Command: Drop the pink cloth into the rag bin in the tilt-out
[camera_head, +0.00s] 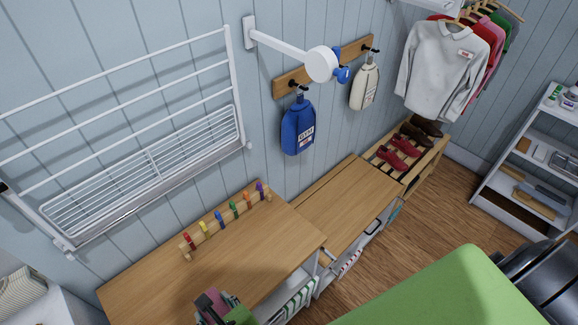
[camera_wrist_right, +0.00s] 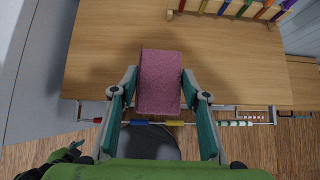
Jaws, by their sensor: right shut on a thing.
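The pink cloth (camera_wrist_right: 158,85) is a small folded strip between the two fingers of my right gripper (camera_wrist_right: 160,98) in the wrist view. My right gripper is shut on it, above the front edge of the wooden counter (camera_wrist_right: 100,55). In the head view the cloth (camera_head: 208,304) and part of the gripper show at the bottom edge, in front of the counter. I cannot make out the rag bin or the tilt-out; the fronts below the counter are seen steeply from above.
A peg rail with coloured pegs (camera_head: 226,220) stands along the counter's back. A drying rack (camera_head: 140,160) and a white wall arm (camera_head: 285,47) stick out above. Blue (camera_head: 298,127) and cream (camera_head: 364,86) bags hang on hooks. Shoes (camera_head: 400,152) sit on a bench. The counter middle is clear.

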